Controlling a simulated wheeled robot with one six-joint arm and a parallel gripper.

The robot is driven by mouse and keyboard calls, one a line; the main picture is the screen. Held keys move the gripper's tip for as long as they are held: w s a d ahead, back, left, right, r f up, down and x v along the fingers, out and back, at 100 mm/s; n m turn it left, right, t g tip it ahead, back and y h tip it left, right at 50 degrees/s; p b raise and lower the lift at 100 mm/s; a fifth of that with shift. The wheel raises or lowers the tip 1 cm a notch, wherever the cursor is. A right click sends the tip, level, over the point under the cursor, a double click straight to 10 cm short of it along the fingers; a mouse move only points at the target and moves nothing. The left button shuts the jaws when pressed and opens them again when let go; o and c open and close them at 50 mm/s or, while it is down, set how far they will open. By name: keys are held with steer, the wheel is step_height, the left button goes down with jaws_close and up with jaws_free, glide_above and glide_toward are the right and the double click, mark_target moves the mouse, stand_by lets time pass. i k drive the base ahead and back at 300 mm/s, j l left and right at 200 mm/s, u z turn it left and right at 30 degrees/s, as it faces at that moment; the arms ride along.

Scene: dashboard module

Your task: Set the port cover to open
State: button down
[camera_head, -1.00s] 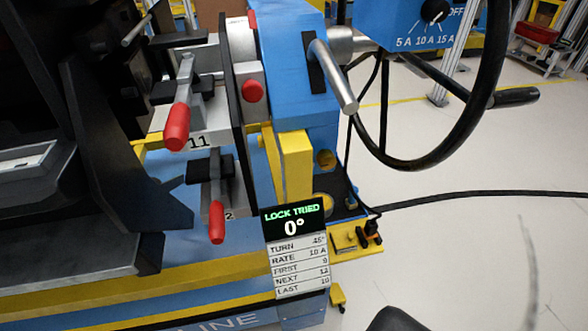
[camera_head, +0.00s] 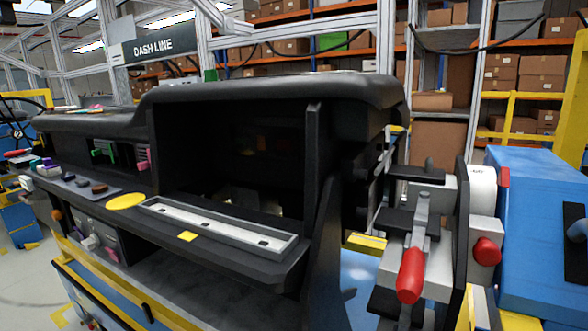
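The black dashboard module (camera_head: 270,90) fills the middle of the view. It has a wide dark opening (camera_head: 235,150) at its centre. A pale grey tray-like strip (camera_head: 215,226) lies along the ledge below the opening. I cannot tell which part is the port cover, or whether it is open or shut. A yellow disc (camera_head: 126,201) and a small yellow square (camera_head: 187,236) lie on the ledge. My gripper is not in view.
A toggle clamp with a red handle (camera_head: 410,275) stands at the right, beside a blue housing (camera_head: 545,220). Small coloured parts lie along the left ledge. A "DASH LINE" sign (camera_head: 160,45) hangs on the frame behind. Shelves of boxes (camera_head: 515,75) stand at the back.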

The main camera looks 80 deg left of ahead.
mark_target(48, 163)
steer(key=u, duration=3.1)
